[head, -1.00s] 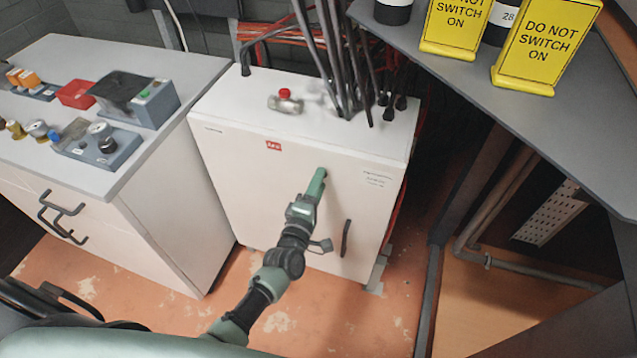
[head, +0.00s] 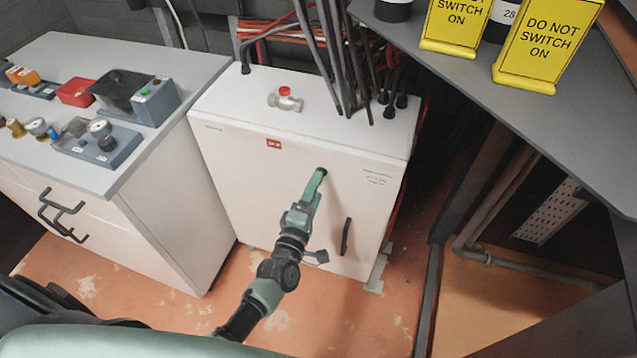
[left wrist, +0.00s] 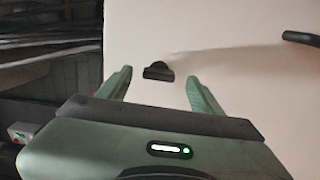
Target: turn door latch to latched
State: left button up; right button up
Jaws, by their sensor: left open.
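A white cabinet with a closed door (head: 250,190) stands in the middle of the head view. A small dark latch (head: 321,171) sits on the upper right part of the door, partly hidden by my left gripper (head: 317,183). In the left wrist view the dark latch (left wrist: 158,71) shows between and slightly beyond the fingertips of my left gripper (left wrist: 153,82). The fingers are apart, one on each side of it, and I see no contact. My right gripper is not in view.
A black door handle (head: 346,237) is below the latch; it shows at the right edge of the left wrist view (left wrist: 301,38). A red-topped valve (head: 286,99) and black cables are on the cabinet top. A grey workbench (head: 150,170) stands left, a dark counter (head: 560,130) right.

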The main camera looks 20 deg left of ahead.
pick_arm(q)
jog(key=shift+s, duration=2.35)
jog(key=shift+f, duration=0.1)
jog(key=s+f+m+g+h, duration=0.1)
jog(key=s+f+m+g, duration=0.5)
jog(key=f, duration=0.7)
jog(key=s+f+m+g, duration=0.2)
jog(key=s+f+m, duration=0.35)
jog(key=f, duration=0.75)
jog(key=s+a+f+m+g, duration=0.2)
jog(key=s+f, duration=0.3)
jog(key=s, duration=0.5)
jog(key=s+a+f+m+g+y, duration=0.1)
jog(key=s+a+f+m+g, duration=0.1)
jog(key=s+f, duration=0.4)
jog(key=s+a+f+m+g, duration=0.2)
jog(key=s+f+m+g, duration=0.2)
jog(key=s, duration=1.1)
jog(key=shift+s+a+f+g+y, duration=0.25)
jog(key=shift+a+f+g, duration=0.2)
jog(key=shift+f, duration=0.25)
